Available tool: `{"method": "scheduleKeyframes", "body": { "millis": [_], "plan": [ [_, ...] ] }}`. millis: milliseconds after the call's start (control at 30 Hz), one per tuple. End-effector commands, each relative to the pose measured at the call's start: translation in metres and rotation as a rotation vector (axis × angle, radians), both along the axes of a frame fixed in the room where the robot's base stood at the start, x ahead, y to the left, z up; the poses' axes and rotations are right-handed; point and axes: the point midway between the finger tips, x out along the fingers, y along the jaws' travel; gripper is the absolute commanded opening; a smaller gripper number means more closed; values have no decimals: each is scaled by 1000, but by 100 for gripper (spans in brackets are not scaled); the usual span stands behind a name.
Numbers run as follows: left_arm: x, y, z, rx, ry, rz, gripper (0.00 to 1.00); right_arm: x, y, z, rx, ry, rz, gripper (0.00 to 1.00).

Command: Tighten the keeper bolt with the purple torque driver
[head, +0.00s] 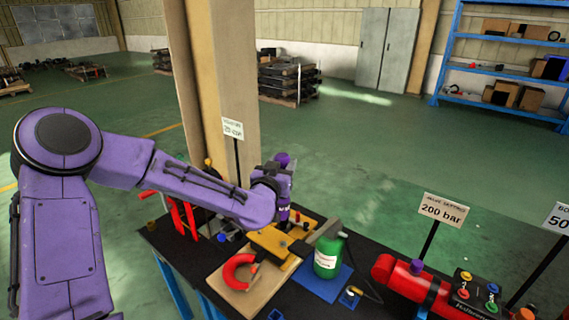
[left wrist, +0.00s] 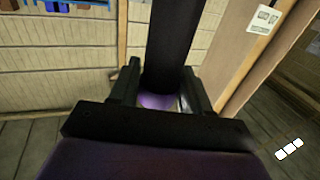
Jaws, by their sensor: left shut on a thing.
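My left gripper (head: 284,184) is shut on the purple torque driver (head: 283,160), whose round purple top shows above the jaws and whose lower part shows below them. In the left wrist view the two dark fingers (left wrist: 162,85) stand either side of the driver (left wrist: 158,101), with a black shaft-like part running up between them. The driver stands about upright above the yellow block (head: 268,242) on the wooden board. The keeper bolt cannot be made out clearly; small dark fittings show on the block, and the driver's tip is hard to see. My right gripper is not in view.
A red shackle-like ring (head: 238,271) lies on the wooden board (head: 226,298). A green bottle (head: 327,258) stands on a blue mat right of the block. A red cylinder (head: 400,277) and a sign reading 200 bar (head: 443,210) are farther right. A beige column (head: 213,90) rises behind the table.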

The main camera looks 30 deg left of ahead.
Motion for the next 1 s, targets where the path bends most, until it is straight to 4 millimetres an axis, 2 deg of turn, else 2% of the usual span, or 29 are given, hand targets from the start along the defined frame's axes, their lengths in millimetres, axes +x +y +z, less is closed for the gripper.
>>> {"method": "scheduleKeyframes", "body": {
  "millis": [133, 500, 700, 1000],
  "plan": [
    [0, -1, 4, 2, -4, -19, 0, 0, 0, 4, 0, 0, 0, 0],
    [1, -3, -37, 1, -4, -22, 0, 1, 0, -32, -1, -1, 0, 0],
    [1, -3, -51, 1, -3, -23, 0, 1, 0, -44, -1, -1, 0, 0],
    [1, -3, -56, 0, -4, -23, 0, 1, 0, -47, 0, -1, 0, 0]
  ]
}}
